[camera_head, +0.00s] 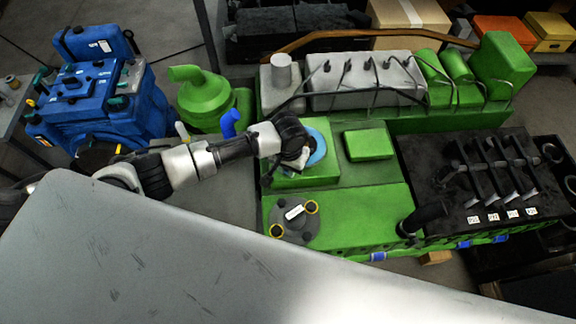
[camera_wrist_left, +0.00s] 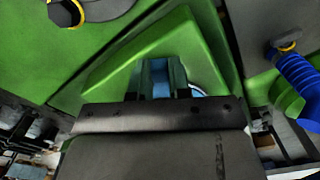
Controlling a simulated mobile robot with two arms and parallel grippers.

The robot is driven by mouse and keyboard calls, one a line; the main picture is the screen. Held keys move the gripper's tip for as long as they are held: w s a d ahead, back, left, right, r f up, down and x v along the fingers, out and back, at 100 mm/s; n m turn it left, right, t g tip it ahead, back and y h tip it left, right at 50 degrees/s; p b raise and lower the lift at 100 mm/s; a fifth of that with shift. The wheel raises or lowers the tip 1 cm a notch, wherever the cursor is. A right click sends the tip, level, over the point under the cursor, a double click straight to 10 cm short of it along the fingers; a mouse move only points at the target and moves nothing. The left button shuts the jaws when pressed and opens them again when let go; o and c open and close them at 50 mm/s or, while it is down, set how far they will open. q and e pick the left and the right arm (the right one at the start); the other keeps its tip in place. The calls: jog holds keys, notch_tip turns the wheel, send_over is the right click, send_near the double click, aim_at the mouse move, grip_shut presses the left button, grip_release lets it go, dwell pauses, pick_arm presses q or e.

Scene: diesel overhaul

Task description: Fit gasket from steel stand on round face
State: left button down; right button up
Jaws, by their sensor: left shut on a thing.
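My left gripper (camera_head: 296,160) reaches in from the left, over a raised green block on the green engine (camera_head: 345,205). It is shut on a blue gasket (camera_head: 319,146), which shows as a curved blue band beside the fingers at the block's top. In the left wrist view the fingers (camera_wrist_left: 163,78) point at the green block, with blue between them and a pale curved edge just to their right. The gripper hides much of the gasket and the round face. I cannot tell whether the gasket touches the face. I cannot make out the steel stand. My right gripper is not in view.
A round grey plate (camera_head: 295,219) with yellow-ringed bolts lies in front on the engine. A small green box (camera_head: 368,144) stands right of the gripper. A green turbo-like part (camera_head: 203,95) and a blue engine (camera_head: 100,95) stand left. A grey cover (camera_head: 365,80) with cables lies behind.

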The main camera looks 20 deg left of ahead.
pick_arm(q)
jog(key=shift+s+f, duration=0.1)
dwell(0.3)
jog(key=c, duration=1)
grip_release()
notch_tip(320, 180, up, 11)
jog(key=shift+f+b, duration=0.1)
jog(key=shift+b, duration=0.4)
